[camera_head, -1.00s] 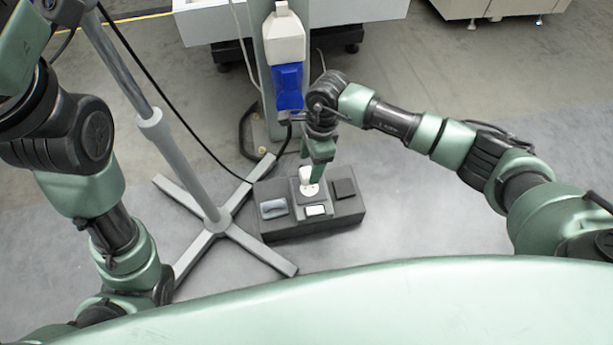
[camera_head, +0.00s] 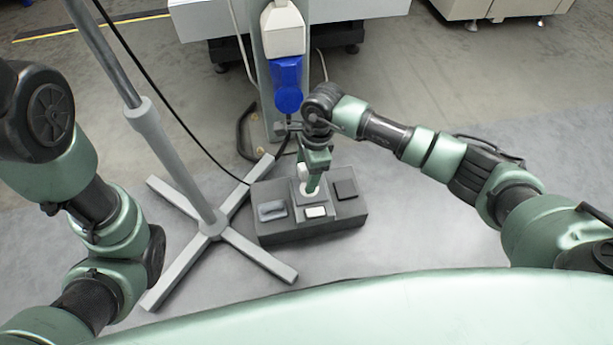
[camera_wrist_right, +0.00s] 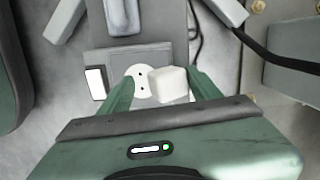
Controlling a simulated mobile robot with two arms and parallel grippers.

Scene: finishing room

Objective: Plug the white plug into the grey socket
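The white plug (camera_head: 302,171) shows beside the fingers of my right gripper (camera_head: 313,180). In the right wrist view the plug (camera_wrist_right: 167,85) lies between the two fingers of the gripper (camera_wrist_right: 162,88), close to the right one, with a gap on its left. The gripper looks open around it. The socket's round white face with dark holes (camera_wrist_right: 139,77) sits on a grey raised plate and shows in that gap, beside the plug. In the head view a finger partly covers it. Whether the plug touches the block is hidden. My left gripper is out of view.
The dark grey block (camera_head: 290,234) also carries a grey-blue piece (camera_head: 272,211), a white rectangle (camera_head: 315,212) and a dark square (camera_head: 345,189). A grey stand (camera_head: 214,226) with crossed feet is left of it. A blue-and-white connector (camera_head: 287,75) is on the post behind.

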